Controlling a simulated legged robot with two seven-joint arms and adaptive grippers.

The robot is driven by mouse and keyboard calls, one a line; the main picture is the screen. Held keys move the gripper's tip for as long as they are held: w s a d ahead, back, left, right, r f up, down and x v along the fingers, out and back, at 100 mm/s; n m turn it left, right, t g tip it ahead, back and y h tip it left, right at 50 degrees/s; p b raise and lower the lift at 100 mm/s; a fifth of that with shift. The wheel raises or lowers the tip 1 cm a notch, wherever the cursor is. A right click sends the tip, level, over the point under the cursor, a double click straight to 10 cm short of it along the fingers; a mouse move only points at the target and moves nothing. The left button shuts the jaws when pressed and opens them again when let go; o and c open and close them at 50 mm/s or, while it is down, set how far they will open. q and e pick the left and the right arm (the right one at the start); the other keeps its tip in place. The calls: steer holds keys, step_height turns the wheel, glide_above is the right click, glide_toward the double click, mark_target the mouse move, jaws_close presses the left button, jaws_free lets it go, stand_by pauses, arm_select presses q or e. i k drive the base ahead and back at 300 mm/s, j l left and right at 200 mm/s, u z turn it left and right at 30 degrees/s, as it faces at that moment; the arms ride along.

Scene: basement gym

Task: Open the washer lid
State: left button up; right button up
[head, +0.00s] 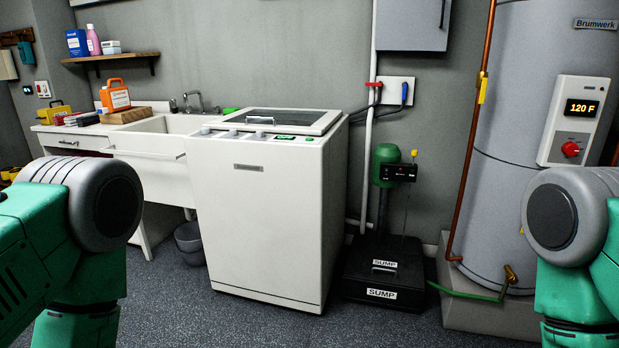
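The washer (262,212) is a white top-loading box standing in the middle of the head view. Its lid (285,120) lies shut on top, with a dark panel and a light rim. A small handle (261,120) sits at the lid's front edge. Knobs and a small green display (285,137) run along the front of the top. My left arm shows at the lower left and my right arm at the lower right, both well apart from the washer. Neither gripper is in the picture.
A sink (163,127) and counter adjoin the washer's left side, with an orange jug (116,97) on a wooden block. A black sump box (383,272) and a tall grey water heater (520,150) stand to the right. The floor before the washer is clear.

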mark_target(330, 117)
steer(key=i+j, duration=0.95)
steer(key=i+u, duration=0.05)
